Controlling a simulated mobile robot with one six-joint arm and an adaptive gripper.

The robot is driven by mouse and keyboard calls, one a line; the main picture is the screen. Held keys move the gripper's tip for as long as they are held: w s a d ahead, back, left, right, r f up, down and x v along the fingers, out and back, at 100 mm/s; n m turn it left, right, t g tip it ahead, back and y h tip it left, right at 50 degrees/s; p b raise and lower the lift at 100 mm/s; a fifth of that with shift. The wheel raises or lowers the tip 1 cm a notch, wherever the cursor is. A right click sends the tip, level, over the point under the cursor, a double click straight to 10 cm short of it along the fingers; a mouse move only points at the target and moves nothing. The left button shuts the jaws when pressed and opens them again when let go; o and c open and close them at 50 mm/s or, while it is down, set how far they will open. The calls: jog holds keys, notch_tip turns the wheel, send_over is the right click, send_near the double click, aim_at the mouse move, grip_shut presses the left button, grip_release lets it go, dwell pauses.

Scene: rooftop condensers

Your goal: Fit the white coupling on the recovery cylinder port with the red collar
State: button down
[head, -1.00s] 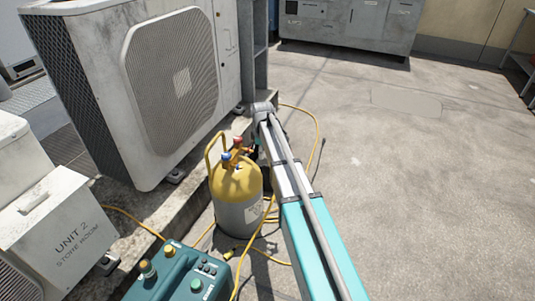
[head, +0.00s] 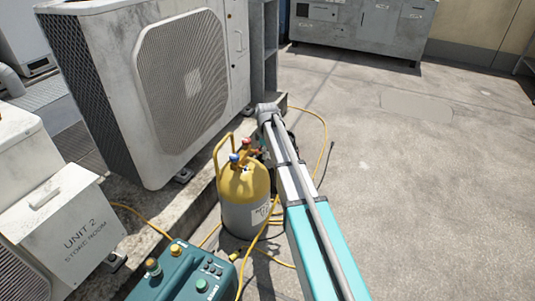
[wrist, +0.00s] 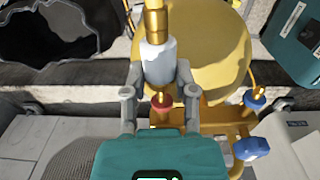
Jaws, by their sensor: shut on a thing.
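In the wrist view the white coupling (wrist: 158,64), with a brass fitting at its far end, sits between the two grey fingers of my gripper (wrist: 160,74), which is shut on it. The port with the red collar (wrist: 162,105) is just below the coupling in the picture, roughly in line with it. I cannot tell whether they touch. The port with the blue collar (wrist: 255,98) is to the right. The yellow-topped recovery cylinder (head: 244,190) stands upright in the head view. My arm hides the gripper and coupling there.
A teal machine (head: 182,270) stands in front of the cylinder. Yellow hose (head: 325,135) loops over the ground around it. A large condenser (head: 185,85) stands close behind the cylinder. A blue valve handle (wrist: 252,148) is at right in the wrist view. Open concrete (head: 420,190) lies to the right.

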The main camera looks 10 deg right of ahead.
jog(key=shift+w+a, duration=0.4)
jog(key=shift+a, duration=0.2)
jog(key=shift+w+a, duration=0.35)
jog(key=shift+a, duration=0.2)
dwell(2.8)
jog(key=shift+c, duration=1.7)
grip_release()
jog(key=shift+s+d, duration=0.1)
jog(key=shift+d, duration=0.05)
jog(key=shift+s+d, duration=0.65)
jog(key=shift+d, duration=0.35)
jog(key=shift+s+d, duration=0.6)
jog(key=shift+d, duration=0.4)
jog(key=shift+s+d, duration=0.65)
jog(key=shift+d, duration=0.35)
